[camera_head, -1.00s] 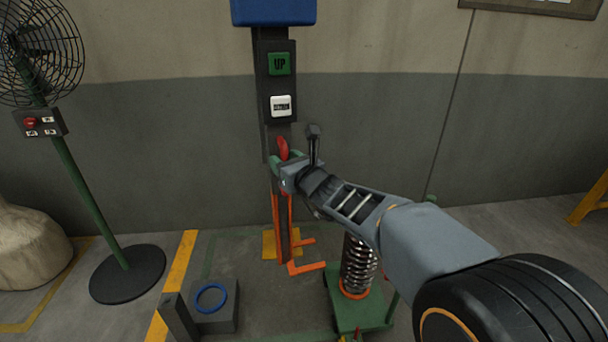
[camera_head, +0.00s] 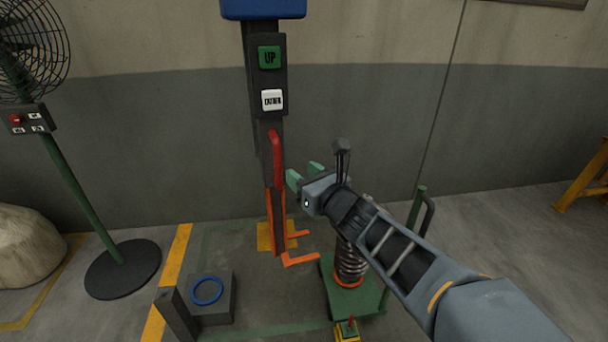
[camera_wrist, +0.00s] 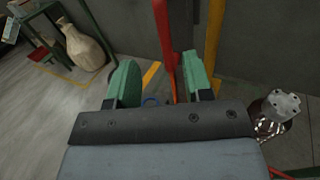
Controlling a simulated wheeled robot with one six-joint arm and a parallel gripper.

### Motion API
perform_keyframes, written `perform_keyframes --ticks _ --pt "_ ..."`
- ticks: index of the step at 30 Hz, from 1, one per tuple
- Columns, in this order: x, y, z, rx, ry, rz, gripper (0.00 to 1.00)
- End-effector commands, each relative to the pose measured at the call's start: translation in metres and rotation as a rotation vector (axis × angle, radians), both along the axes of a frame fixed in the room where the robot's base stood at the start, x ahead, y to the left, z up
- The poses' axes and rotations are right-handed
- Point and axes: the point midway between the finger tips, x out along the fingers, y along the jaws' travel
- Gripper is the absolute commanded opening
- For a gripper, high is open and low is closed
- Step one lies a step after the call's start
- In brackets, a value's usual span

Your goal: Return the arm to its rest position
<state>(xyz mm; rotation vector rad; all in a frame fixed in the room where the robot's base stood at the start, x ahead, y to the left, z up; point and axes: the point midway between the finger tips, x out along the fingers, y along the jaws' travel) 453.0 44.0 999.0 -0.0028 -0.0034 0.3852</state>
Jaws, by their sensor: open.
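My gripper (camera_head: 304,174) is open, with its two green jaws apart and nothing held. It hangs just right of the red handle (camera_head: 277,160) on the dark post (camera_head: 265,130), with a visible gap in the head view. In the wrist view my open gripper (camera_wrist: 160,68) shows a red bar (camera_wrist: 165,40) beyond the jaws, nearer the right one. My arm reaches in from the lower right, still stretched out toward the post.
The post carries a green UP button (camera_head: 269,57) and a white button (camera_head: 271,100), with orange forks (camera_head: 300,259) below. A green trolley with a coil spring (camera_head: 350,262) stands beneath my arm. A fan (camera_head: 122,270) and a dark block with a blue ring (camera_head: 207,291) stand left.

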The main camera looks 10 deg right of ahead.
Motion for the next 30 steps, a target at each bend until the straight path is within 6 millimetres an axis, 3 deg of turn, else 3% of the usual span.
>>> perform_keyframes --ticks 5,8,15,18,23,30 --pt "-0.002 0.004 0.004 -0.038 -0.006 0.018 0.46" --pt "-0.008 0.015 0.011 -0.167 -0.024 0.081 0.46" --pt "-0.052 0.053 0.022 -0.836 -0.147 0.441 0.46" --pt "-0.075 0.057 0.018 -1.149 -0.214 0.636 0.46" --pt "-0.109 0.041 0.013 -1.604 -0.320 0.963 0.46" --pt "-0.140 -0.005 0.017 -2.086 -0.427 1.400 0.46"
